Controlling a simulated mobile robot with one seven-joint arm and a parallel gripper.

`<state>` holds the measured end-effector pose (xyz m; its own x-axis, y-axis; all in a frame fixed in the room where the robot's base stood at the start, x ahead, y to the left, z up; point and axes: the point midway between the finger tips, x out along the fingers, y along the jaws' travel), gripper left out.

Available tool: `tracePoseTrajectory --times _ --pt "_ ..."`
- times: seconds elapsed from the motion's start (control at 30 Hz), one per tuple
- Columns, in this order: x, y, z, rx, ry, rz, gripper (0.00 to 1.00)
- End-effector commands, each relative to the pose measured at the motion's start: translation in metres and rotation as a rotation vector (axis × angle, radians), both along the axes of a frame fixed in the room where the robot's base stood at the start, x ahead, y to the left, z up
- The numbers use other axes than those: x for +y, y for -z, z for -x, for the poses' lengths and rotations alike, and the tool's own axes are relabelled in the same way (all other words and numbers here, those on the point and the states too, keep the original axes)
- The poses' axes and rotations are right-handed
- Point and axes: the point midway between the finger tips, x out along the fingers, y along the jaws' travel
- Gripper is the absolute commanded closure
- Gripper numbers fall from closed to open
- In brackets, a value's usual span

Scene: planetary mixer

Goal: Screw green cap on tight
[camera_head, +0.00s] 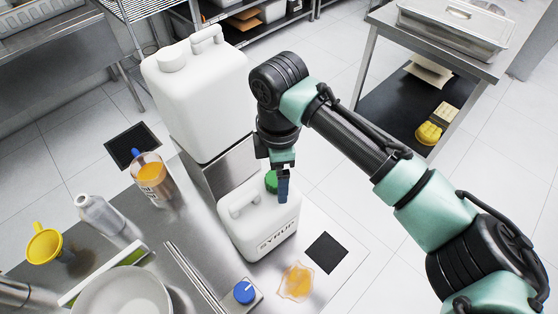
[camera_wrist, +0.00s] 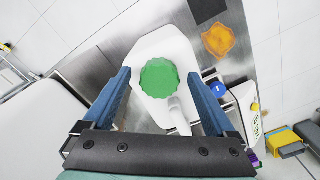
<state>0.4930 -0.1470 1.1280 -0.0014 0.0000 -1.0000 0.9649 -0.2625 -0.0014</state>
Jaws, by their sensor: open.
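The green cap (camera_head: 271,181) sits on the neck of the white jug marked SYRUP (camera_head: 262,222), which stands upright on the steel table. In the wrist view the round, ridged cap (camera_wrist: 159,78) shows from above, on the white jug top (camera_wrist: 150,50), with the jug's handle below and right of it. My gripper (camera_head: 282,186) is over the jug, pointing down. In the wrist view its two blue fingers (camera_wrist: 163,82) are spread wide, one to each side of the cap, with a gap on both sides. Whether the cap is tight cannot be told.
A larger white canister (camera_head: 200,100) stands behind the jug on a steel stand. An orange-filled container (camera_head: 152,180), a grey bottle (camera_head: 100,213), a yellow funnel (camera_head: 44,244), a bowl (camera_head: 125,295) and a blue knob (camera_head: 244,291) are left and front. An orange spill (camera_head: 297,281) lies in front.

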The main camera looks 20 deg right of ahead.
Motion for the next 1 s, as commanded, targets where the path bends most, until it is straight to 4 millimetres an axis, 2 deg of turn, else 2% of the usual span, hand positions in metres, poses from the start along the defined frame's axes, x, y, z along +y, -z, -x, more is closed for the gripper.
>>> tracePoseTrajectory --times 0.27,0.73,0.77,1.0 --pt "-0.0001 0.0015 -0.0001 0.0 0.0 0.0 0.09" --pt "-0.0001 0.0009 -0.0001 0.0 0.0 0.0 0.93" --pt "-0.0001 0.0009 -0.0001 0.0 0.0 0.0 0.47" --pt "-0.0001 0.0007 -0.0001 -0.001 0.0 0.0 0.9"
